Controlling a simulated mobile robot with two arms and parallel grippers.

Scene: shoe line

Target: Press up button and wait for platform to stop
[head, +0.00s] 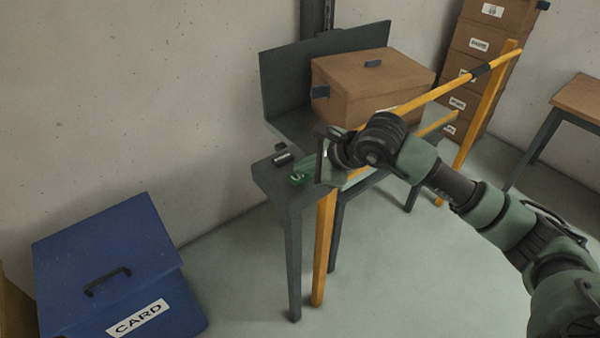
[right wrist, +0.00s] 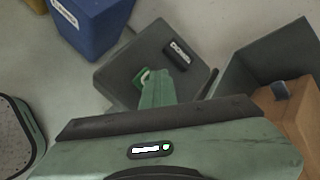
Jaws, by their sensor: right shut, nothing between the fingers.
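A dark grey stand (head: 270,183) holds a small control spot at its near left corner. My right gripper (head: 303,172) reaches in from the right, over this corner, with its fingers shut and empty. A brighter green piece (head: 297,179), which looks like a button, lies right at the fingertips; it also shows in the right wrist view (right wrist: 142,77), partly hidden by the fingers. I cannot tell whether they touch or press it. A dark grey platform with an upright back (head: 285,75) carries a brown box (head: 350,85). My left gripper is not in view.
A yellow rail (head: 440,90) runs in front of the platform, behind my right wrist. A small dark labelled block (head: 282,157) sits on the stand. A blue CARD bin (head: 100,245) stands at left. Stacked brown boxes (head: 480,45) and a table (head: 580,97) stand at right.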

